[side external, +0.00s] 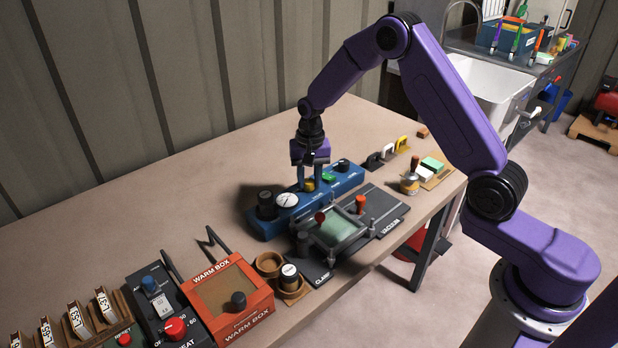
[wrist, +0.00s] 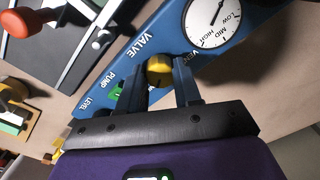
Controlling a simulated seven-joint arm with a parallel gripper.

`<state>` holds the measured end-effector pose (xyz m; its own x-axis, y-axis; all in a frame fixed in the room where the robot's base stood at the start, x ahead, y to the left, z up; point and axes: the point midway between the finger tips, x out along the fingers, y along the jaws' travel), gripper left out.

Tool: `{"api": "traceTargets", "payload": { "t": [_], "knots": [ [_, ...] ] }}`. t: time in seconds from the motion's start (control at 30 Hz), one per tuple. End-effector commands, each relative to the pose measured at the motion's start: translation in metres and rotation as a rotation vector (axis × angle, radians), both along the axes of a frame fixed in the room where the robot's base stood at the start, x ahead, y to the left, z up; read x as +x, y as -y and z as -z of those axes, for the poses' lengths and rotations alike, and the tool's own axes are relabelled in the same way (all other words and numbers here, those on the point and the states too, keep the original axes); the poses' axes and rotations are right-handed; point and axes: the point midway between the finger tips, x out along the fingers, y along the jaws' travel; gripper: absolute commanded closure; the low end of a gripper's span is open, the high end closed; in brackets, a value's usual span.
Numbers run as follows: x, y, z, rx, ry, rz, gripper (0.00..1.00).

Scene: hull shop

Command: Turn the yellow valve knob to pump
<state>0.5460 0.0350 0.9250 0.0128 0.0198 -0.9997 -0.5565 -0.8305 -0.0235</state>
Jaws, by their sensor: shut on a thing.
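The yellow valve knob (side external: 309,185) sits on the blue panel (side external: 262,226) on the bench. In the wrist view the yellow knob (wrist: 159,70) lies between the two blue fingers of my gripper (wrist: 158,85), by the word VALVE. The PUMP label and a green part (wrist: 117,91) are to its left, and a label partly hidden by a finger, reading VENT, is to its right. My gripper (side external: 313,184) points down over the panel and is shut on the knob. The knob's pointer direction cannot be made out.
A white dial gauge (side external: 287,200) and a black knob (side external: 266,205) stand on the panel's left part. A clamp frame with green sheet (side external: 336,229) and an orange-red handle (side external: 360,204) is in front. An orange warm box (side external: 229,300) is farther left. The bench behind the panel is clear.

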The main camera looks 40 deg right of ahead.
Motion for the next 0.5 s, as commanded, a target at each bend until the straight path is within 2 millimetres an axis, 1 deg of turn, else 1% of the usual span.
{"api": "traceTargets", "payload": {
  "t": [0.03,0.07,0.1,0.13,0.37,0.5],
  "knots": [
    [0.0002,-0.0001,-0.0010,0.001,0.000,0.003,0.97],
    [0.0003,0.0000,-0.0010,0.001,0.000,0.003,0.57],
    [0.0003,0.0000,-0.0009,0.001,0.001,0.002,0.44],
    [0.0003,0.0000,-0.0008,0.001,0.001,0.002,0.41],
    [0.0002,0.0000,-0.0004,0.001,0.001,0.001,0.41],
    [0.0006,0.0000,-0.0050,0.001,0.003,0.000,0.41]
  ]
}}
